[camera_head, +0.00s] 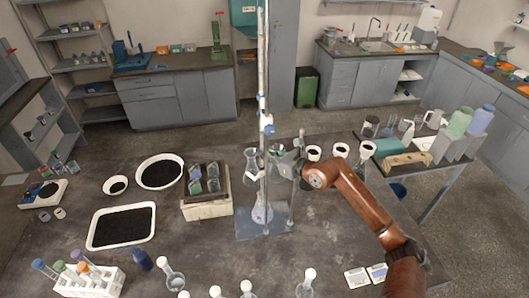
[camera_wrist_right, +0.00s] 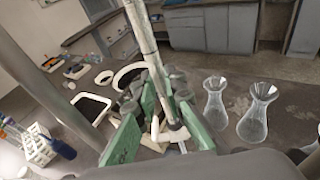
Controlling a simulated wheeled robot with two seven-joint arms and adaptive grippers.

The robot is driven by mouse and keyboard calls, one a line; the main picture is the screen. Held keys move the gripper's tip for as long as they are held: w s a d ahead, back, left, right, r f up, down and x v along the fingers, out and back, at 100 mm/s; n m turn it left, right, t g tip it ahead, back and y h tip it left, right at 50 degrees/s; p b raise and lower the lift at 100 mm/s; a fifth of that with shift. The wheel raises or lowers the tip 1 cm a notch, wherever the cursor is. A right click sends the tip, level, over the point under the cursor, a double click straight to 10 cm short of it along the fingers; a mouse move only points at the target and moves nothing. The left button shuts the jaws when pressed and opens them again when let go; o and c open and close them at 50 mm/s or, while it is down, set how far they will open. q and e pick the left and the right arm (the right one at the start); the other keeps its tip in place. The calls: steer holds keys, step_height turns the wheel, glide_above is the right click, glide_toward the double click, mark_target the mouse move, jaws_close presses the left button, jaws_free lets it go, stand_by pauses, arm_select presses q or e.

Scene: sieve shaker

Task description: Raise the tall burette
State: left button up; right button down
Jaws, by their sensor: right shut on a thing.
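The tall burette (camera_head: 261,60) is a long, pale, upright tube on a stand with a blue-grey base plate (camera_head: 250,228). Blue fittings show along its length. My right gripper (camera_head: 279,163) reaches in from the right at the lower part of the stand. In the right wrist view, the burette (camera_wrist_right: 144,35) runs down between the green finger pads of my right gripper (camera_wrist_right: 158,118), which is shut on it. A white stopcock (camera_wrist_right: 155,129) shows just at the pads. A flask (camera_head: 262,213) stands on the base plate below. My left gripper is not in view.
A boxed rack (camera_head: 207,207) stands left of the stand, with a black-filled tray (camera_head: 92,243) farther left. Two glass flasks with funnels (camera_wrist_right: 258,118) stand close by in the wrist view. Test tubes in a white rack (camera_head: 85,284) and several flasks line the front edge.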

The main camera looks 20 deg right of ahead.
steer(key=shift+r, duration=0.1)
step_height(320, 180, up, 8)
steer(key=p, duration=0.4)
steer(key=shift+f+p, duration=0.2)
steer(key=shift+p, duration=0.2)
stand_by(0.6)
steer(key=c, duration=1.9)
jaws_free()
steer(key=shift+f, duration=0.15)
